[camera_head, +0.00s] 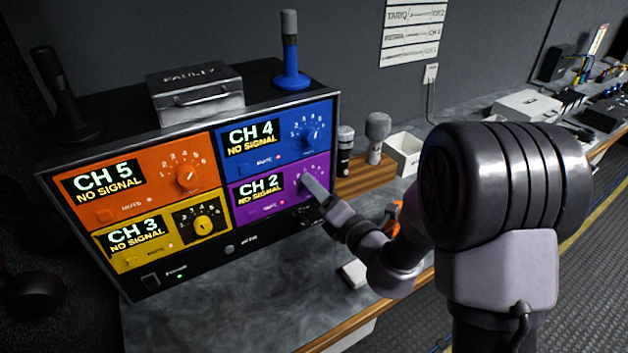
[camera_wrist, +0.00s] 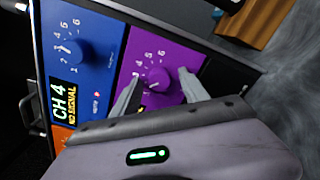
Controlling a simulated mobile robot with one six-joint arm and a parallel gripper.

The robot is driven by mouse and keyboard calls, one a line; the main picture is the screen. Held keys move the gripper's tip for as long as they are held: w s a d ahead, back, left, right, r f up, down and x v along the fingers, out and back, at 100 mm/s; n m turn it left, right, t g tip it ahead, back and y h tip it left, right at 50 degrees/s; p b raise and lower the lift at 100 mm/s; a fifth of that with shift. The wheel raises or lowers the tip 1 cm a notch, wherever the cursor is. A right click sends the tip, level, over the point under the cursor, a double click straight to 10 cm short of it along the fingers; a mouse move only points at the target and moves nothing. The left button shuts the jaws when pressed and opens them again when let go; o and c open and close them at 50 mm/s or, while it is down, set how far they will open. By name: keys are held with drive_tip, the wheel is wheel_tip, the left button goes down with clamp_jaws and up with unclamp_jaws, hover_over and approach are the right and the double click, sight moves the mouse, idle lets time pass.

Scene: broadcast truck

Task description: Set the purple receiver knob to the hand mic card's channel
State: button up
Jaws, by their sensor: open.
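The purple receiver panel (camera_head: 250,208) is at the lower right of the rack, and its display reads CH 2, NO SIGNAL. In the wrist view, its purple knob (camera_wrist: 157,80) sits between the two fingers of my open gripper (camera_wrist: 158,76). I cannot tell whether either finger touches the knob. In the head view, my gripper (camera_head: 312,186) covers most of that knob. A white sheet (camera_head: 413,32) with several printed lines hangs on the wall; some lines show CH, but most text is too small to read surely. I cannot tell which line concerns the hand mic.
Orange (camera_head: 150,180), blue (camera_head: 275,138) and yellow (camera_head: 160,232) receiver panels surround the purple one, reading CH 5, CH 4 and CH 3. Microphones (camera_head: 377,135) stand on a wooden block (camera_head: 362,178) right of the rack. A metal case (camera_head: 196,92) sits on top.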

drive_tip(key=shift+s, duration=0.1)
drive_tip(key=shift+c, duration=1.1)
clamp_jaws()
drive_tip(key=shift+n, duration=0.3)
drive_tip(key=shift+r+n+b, duration=0.1)
drive_tip(key=shift+n+b, duration=0.2)
drive_tip(key=shift+n, duration=2.2)
